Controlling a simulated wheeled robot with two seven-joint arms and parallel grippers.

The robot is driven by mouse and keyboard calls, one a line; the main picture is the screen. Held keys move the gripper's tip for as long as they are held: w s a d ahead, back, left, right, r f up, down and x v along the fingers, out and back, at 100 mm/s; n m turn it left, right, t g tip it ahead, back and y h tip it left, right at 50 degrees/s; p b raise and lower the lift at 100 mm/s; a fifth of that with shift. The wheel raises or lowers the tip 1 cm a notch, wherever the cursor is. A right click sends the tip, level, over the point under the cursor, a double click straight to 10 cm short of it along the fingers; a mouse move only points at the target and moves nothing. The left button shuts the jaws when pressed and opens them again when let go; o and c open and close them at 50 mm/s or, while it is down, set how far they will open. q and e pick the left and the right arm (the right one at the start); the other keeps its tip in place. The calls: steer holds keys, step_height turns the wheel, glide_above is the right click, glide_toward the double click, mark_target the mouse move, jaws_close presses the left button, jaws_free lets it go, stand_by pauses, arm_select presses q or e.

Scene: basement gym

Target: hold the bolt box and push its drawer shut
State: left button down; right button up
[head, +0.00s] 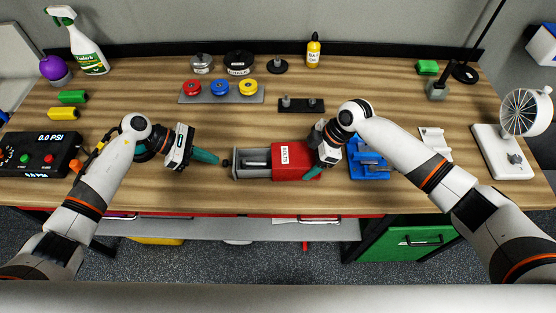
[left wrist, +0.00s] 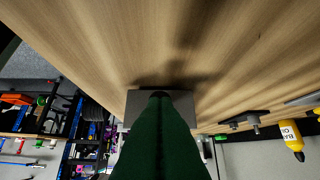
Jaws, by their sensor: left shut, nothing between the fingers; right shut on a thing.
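The red bolt box (head: 285,151) with its white "BOLTS" label stands on the bench in the middle. Its grey drawer (head: 252,175) sticks out of the left side, with a dark rod-like content and a dark knob at its left end. My left gripper (head: 207,157) is shut and empty, a short way left of the knob. In the left wrist view its green fingers (left wrist: 158,135) point at the grey drawer front (left wrist: 182,101) and hide its middle. My right gripper (head: 319,168) is shut on the box's right end, partly hiding it.
A blue holder (head: 369,169) stands right of the box. A tray with coloured knobs (head: 221,97) and a dark plate with pegs (head: 301,106) lie behind. A pressure gauge box (head: 40,152) is at left, a small fan (head: 525,112) at right. The bench's front edge is close.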

mark_target(224, 161)
arm_select(q)
steer(key=shift+f, duration=0.15)
stand_by(0.3)
steer(key=shift+f, duration=0.3)
steer(key=shift+d, duration=0.15)
steer(key=shift+w+d, duration=0.2)
steer(key=shift+d, duration=4.65)
steer(key=shift+a, duration=0.15)
steer(key=shift+s+a, duration=0.15)
steer(key=shift+a, duration=2.8)
